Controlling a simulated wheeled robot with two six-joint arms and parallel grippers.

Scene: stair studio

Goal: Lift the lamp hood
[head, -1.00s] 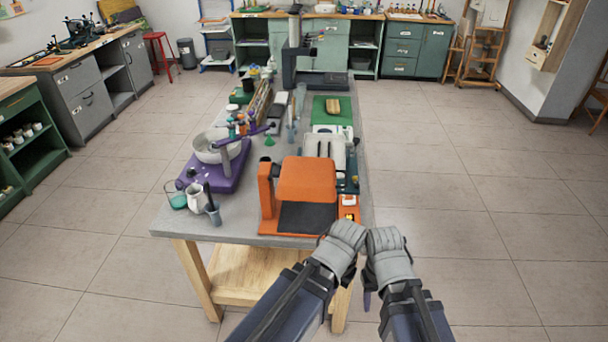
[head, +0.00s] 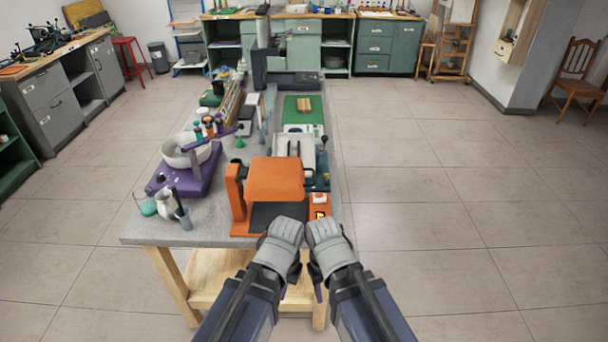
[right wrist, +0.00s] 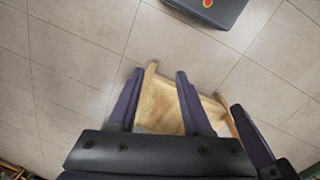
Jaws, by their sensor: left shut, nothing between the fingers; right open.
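An orange machine (head: 238,195) stands at the near end of the grey table. Its orange hood (head: 275,181) is a thick flat block above a dark bed (head: 262,214); I cannot tell how large the gap between them is. My left gripper (head: 294,292) and right gripper (head: 318,292) hang side by side at the near table edge, below and right of the hood and apart from it. My grey wrists hide most of both. The right wrist view shows the right gripper (right wrist: 157,73) with its two purple fingers apart and nothing between them. The left gripper is shut and empty.
The tiled floor on the right is clear.

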